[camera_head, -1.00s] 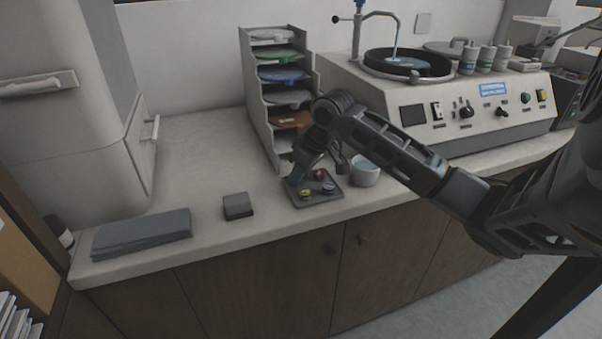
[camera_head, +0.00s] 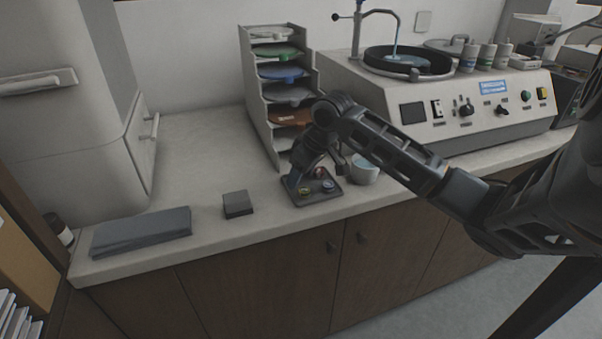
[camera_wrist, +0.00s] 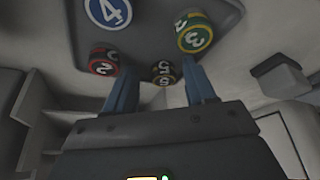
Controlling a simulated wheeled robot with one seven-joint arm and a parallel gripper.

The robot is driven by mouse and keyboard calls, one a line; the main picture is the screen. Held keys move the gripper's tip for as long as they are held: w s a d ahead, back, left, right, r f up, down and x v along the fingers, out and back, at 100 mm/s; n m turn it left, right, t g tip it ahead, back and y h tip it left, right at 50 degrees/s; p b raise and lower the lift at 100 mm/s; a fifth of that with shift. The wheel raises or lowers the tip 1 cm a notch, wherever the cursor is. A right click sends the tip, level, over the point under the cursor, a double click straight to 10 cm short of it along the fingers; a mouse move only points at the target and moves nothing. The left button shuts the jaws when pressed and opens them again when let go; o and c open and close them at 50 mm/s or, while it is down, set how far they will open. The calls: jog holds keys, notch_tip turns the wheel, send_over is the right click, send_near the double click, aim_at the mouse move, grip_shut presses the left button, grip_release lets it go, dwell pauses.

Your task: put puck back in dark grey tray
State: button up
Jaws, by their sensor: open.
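The dark grey tray (camera_head: 318,200) sits on the counter near its front edge; it also shows in the wrist view (camera_wrist: 150,38). On it are a blue puck marked 4 (camera_wrist: 108,11), a green-and-yellow puck marked 3 (camera_wrist: 194,33) and a red puck marked 2 (camera_wrist: 103,61). A black puck with yellow markings (camera_wrist: 163,73) shows at the tray's near corner in the wrist view. My gripper (camera_wrist: 158,68) is open, its blue fingers on either side of this black puck. In the head view my gripper (camera_head: 293,183) is low over the tray's left side and hides that part.
A white bowl (camera_head: 365,172) stands close to the tray's right. A shelf rack with coloured discs (camera_head: 277,95) stands behind it. A dark grey block (camera_head: 237,204) and a folded grey cloth (camera_head: 142,232) lie to the left. The polishing machine (camera_head: 450,115) is at the back right.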

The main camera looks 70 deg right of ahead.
jog(key=v, duration=1.2)
jog(key=shift+b, duration=0.35)
jog(key=shift+r, duration=0.15)
jog(key=w+a+r+m+t+y, duration=0.15)
jog(key=w+a+t, duration=0.75)
jog(key=w+a, duration=1.15)
jog(key=s+a+f+m+t, duration=0.2)
jog(key=s+a, duration=0.1)
jog(key=a, duration=0.6)
jog(key=s+a+f+h, duration=0.1)
jog(key=s+a+f, duration=0.35)
jog(key=s, duration=0.35)
jog(key=s+a+f+h, duration=0.1)
jog(key=s+a+f, duration=0.3)
jog(key=s+a, duration=0.3)
jog(key=s+d+r+n+y, duration=0.1)
jog(key=s+n, duration=0.2)
jog(key=s, duration=0.7)
jog(key=s+d+r+n, duration=0.1)
jog(key=s+d+n, duration=0.1)
jog(key=s, duration=0.8)
jog(key=shift+s+r+n+y, duration=0.25)
jog(key=shift+r+n+y, duration=0.15)
jog(key=shift+n, duration=0.45)
